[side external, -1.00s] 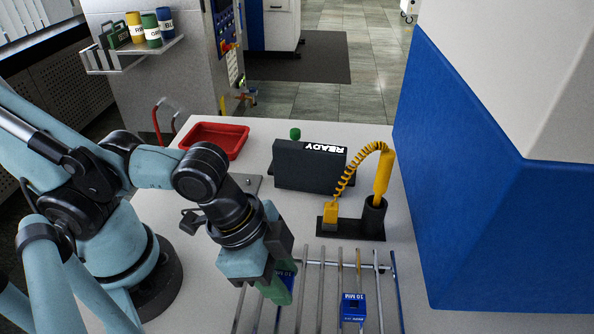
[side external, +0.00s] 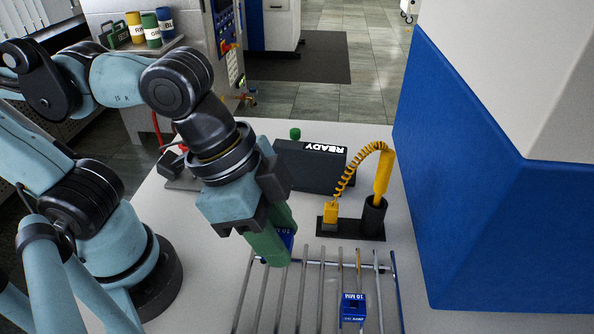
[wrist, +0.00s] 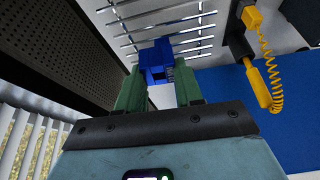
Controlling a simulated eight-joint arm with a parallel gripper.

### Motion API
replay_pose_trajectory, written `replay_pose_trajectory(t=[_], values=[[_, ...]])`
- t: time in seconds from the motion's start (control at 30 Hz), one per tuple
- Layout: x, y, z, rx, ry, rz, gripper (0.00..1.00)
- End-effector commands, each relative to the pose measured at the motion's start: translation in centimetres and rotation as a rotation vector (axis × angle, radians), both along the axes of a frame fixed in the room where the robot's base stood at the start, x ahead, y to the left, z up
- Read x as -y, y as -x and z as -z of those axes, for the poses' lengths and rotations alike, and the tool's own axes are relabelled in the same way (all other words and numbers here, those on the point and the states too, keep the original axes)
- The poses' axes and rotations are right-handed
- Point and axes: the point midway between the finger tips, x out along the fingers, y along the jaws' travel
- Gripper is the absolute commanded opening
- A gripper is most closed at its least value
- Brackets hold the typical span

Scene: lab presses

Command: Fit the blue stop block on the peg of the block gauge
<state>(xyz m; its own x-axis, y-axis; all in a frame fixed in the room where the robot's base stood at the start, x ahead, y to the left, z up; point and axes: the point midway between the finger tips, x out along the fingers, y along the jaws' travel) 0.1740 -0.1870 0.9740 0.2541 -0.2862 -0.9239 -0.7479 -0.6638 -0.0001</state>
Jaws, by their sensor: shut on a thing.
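My gripper (side external: 275,240) has green fingers and is shut on a blue stop block (side external: 287,239) marked 10 MM. In the wrist view the block (wrist: 157,62) sits between the two fingertips (wrist: 158,88). It is held above the table, near the back end of a rack of metal rods. A second blue block (side external: 353,307), also marked 10 MM, rests on the rack at the right. A dark box (side external: 300,170) with a READY display stands at the back, partly hidden by my arm. I cannot make out the gauge's peg.
The metal rod rack (side external: 321,262) lies at the front of the table. A yellow probe (side external: 382,175) with a coiled cord stands in a black holder (side external: 372,219) behind it. A large blue and white machine (side external: 480,190) bounds the right side.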

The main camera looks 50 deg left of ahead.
Motion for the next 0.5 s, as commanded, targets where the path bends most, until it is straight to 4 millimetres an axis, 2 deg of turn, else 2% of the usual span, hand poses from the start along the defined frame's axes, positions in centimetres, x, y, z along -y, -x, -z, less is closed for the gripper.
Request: replay_pose_trajectory(t=[0.1,0.27,0.5], values=[[-0.1,-0.4,-1.6,-0.001,-0.002,-0.021,0.05],[-0.9,-3.5,-2.3,-0.008,-0.006,-0.178,0.05],[-3.5,-9.6,-3.3,-0.022,-0.013,-0.484,0.05]])
